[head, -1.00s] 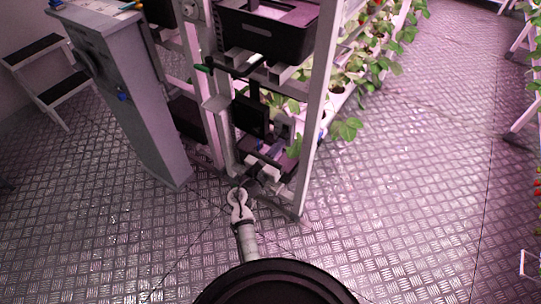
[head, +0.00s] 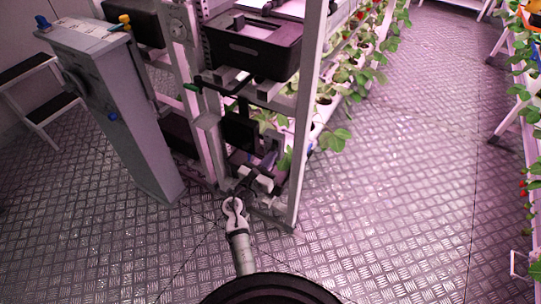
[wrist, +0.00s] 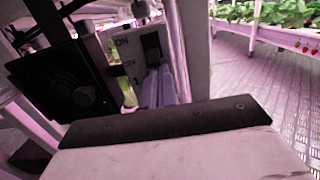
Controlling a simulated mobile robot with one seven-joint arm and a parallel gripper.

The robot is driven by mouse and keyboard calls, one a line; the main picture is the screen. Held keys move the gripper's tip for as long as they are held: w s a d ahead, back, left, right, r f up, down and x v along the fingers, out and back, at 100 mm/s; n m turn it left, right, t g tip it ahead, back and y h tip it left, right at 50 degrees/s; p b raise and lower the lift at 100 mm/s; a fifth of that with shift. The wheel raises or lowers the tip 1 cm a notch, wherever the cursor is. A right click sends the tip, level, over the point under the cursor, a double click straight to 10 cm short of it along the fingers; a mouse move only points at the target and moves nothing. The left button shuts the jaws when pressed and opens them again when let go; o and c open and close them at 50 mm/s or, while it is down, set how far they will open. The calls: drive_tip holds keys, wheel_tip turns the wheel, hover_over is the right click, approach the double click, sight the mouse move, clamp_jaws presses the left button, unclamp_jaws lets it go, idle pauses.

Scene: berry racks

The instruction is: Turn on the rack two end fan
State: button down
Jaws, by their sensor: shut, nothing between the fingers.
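The fan (wrist: 62,82), a dark square housing with a round grille, fills the left of the wrist view. Beside it is a pale switch box (wrist: 126,48) with a black rocker (wrist: 151,44). "ON" is printed near its top and letters like "OFF" lower down. Which way the rocker is set, I cannot tell. In the head view the fan (head: 239,132) is a dark box on the rack's end. My gripper (head: 262,181) is shut and empty, low at the rack's end. In the wrist view its dark front edge (wrist: 170,122) lies below the switch, with no clear contact.
The rack's pale upright (head: 305,130) stands just right of the fan. A black crate (head: 252,45) sits above. A grey cabinet (head: 118,120) and a step stool (head: 40,100) stand left. Leafy plants (head: 345,85) line the rack. The metal floor (head: 400,200) is open on the right.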

drive_tip(key=shift+s+r+g+p, duration=0.1)
drive_tip(key=shift+r+g+p, duration=0.2)
drive_tip(key=shift+p, duration=0.8)
drive_tip(key=shift+r+p, duration=0.15)
drive_tip(key=shift+p, duration=0.45)
drive_tip(key=p, duration=0.1)
drive_tip(key=r+p, duration=0.1)
drive_tip(key=p, duration=0.1)
drive_tip(key=shift+s+a+r, duration=0.2)
drive_tip(key=shift+s, duration=0.1)
drive_tip(key=shift+f, duration=0.15)
drive_tip(key=shift+a, duration=0.1)
drive_tip(key=b+v, duration=0.2)
drive_tip(key=v, duration=1.1)
drive_tip(key=shift+s, duration=0.4)
